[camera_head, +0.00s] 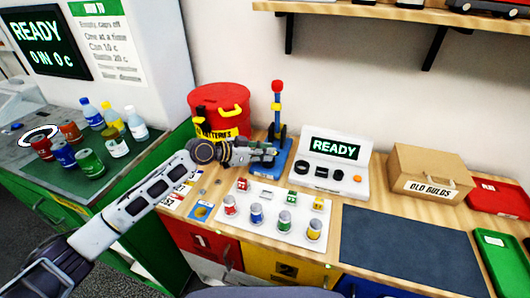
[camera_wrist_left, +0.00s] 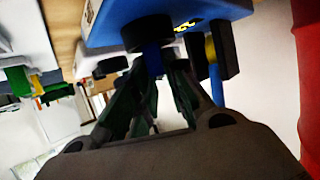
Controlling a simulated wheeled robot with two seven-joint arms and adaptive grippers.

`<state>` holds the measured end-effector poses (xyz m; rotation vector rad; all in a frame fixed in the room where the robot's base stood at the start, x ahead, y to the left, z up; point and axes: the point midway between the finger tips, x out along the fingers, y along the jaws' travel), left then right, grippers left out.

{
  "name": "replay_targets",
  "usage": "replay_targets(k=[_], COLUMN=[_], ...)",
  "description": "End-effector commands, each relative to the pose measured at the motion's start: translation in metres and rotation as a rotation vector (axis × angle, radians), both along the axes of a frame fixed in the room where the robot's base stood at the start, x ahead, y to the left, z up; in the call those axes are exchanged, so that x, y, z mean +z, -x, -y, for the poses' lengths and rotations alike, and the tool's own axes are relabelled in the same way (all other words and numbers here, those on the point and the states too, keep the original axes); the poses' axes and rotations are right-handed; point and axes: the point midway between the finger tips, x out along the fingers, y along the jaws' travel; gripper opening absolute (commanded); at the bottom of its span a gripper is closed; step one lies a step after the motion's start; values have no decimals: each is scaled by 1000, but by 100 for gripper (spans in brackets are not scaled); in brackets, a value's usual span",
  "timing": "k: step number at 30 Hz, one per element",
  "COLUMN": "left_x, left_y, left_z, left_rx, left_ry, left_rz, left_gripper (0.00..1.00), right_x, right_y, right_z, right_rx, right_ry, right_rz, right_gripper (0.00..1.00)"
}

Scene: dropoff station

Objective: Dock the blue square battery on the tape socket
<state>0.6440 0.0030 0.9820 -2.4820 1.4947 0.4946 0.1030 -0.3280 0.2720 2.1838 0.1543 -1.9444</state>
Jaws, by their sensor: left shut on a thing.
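My left gripper (camera_head: 266,154) reaches in from the left, just in front of the blue stand (camera_head: 273,162) with its red-knobbed lever. It is shut on a small dark blue piece (camera_wrist_left: 154,58), which looks like the blue square battery, though its shape is mostly hidden. In the left wrist view the fingers (camera_wrist_left: 155,75) close on this piece, close to the blue plate (camera_wrist_left: 110,30) of the stand. I cannot tell whether it touches the plate. No socket can be read as the tape socket. My right gripper is out of view.
A white mat (camera_head: 233,206) holds several coloured batteries in front of the gripper. A red battery bin (camera_head: 214,101) stands behind left, a white READY tester (camera_head: 352,185) to the right. A cardboard box (camera_head: 425,166) lies farther right. The dark pad (camera_head: 405,250) is bare.

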Motion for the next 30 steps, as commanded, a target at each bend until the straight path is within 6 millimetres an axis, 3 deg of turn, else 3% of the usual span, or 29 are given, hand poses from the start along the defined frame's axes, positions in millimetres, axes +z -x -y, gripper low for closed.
replay_targets(k=[14,15,16,30], left_x=[-6,-6,-6,-6], left_y=[0,0,0,1], left_z=[0,0,0,-2], left_rx=[0,0,0,0], left_ry=[0,0,0,-1], left_rz=[0,0,0,-2], left_gripper=[0,19,23,24], right_x=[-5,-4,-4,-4], right_y=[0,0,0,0], right_z=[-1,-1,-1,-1], right_rx=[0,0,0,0], right_ry=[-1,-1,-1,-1], right_rz=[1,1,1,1], right_gripper=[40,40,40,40])
